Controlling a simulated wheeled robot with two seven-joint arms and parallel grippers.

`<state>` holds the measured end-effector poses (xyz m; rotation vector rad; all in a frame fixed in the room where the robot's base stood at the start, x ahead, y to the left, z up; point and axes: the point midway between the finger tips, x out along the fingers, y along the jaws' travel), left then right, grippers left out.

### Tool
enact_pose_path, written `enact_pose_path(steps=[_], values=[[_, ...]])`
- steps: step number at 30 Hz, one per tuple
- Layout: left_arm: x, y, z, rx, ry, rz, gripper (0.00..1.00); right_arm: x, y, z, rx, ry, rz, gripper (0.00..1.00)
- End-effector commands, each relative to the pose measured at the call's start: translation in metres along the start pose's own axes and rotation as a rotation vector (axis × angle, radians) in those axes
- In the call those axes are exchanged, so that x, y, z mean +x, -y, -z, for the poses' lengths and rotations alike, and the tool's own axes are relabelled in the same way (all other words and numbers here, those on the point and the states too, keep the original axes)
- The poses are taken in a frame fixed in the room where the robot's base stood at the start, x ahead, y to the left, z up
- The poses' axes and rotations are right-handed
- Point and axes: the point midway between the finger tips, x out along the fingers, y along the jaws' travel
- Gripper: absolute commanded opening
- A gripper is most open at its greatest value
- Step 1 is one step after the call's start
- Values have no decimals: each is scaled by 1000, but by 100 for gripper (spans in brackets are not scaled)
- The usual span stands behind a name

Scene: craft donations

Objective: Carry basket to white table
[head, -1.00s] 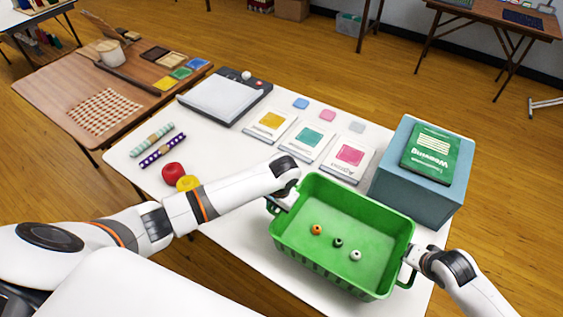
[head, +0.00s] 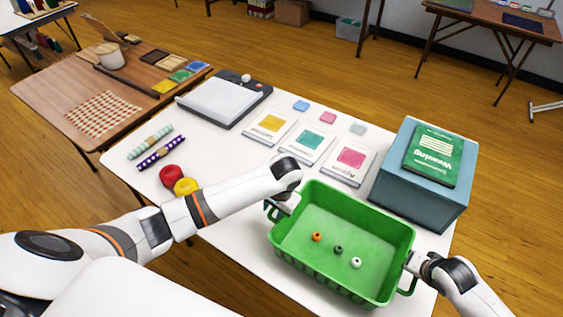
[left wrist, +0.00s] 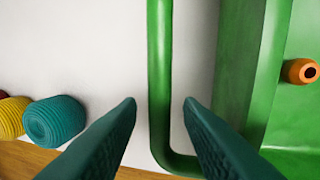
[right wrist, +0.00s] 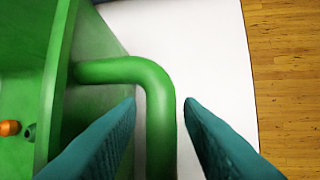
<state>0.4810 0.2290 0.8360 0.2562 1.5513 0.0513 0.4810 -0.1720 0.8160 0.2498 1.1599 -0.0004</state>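The green basket (head: 345,282) is on or just above the near right part of the white table (head: 228,150). It holds an orange bead (head: 316,237), a dark bead (head: 338,250) and a white bead (head: 356,262). My left gripper (left wrist: 160,108) is at the basket's left handle (left wrist: 159,60); its fingers stand on both sides of the bar with gaps showing. My right gripper (right wrist: 160,108) is at the right handle (right wrist: 125,70), fingers likewise apart on either side of the bar. In the head view, my left wrist partly hides the left handle.
A blue box (head: 415,190) with a green book (head: 433,155) stands close behind the basket. Craft packets (head: 308,140) lie behind it. Red (head: 171,176) and yellow (head: 186,187) yarn balls lie left; a teal one (left wrist: 52,120) shows in the left wrist view. A brown table (head: 60,85) adjoins.

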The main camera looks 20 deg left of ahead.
Motion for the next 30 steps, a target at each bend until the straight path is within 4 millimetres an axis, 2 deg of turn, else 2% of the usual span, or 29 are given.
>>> enact_pose_path(steps=[6,13,20,23,30], values=[[-49,0,-1,1,6,2,33,0,0,0,0,0,0,33],[-87,0,-1,1,3,2,33,0,0,0,0,0,0,33],[-98,0,0,1,2,1,33,-7,0,0,0,0,0,33],[-98,0,0,1,1,0,33,-20,0,0,0,1,-1,33],[-98,0,0,1,1,0,33,-70,0,0,-2,2,-2,33]])
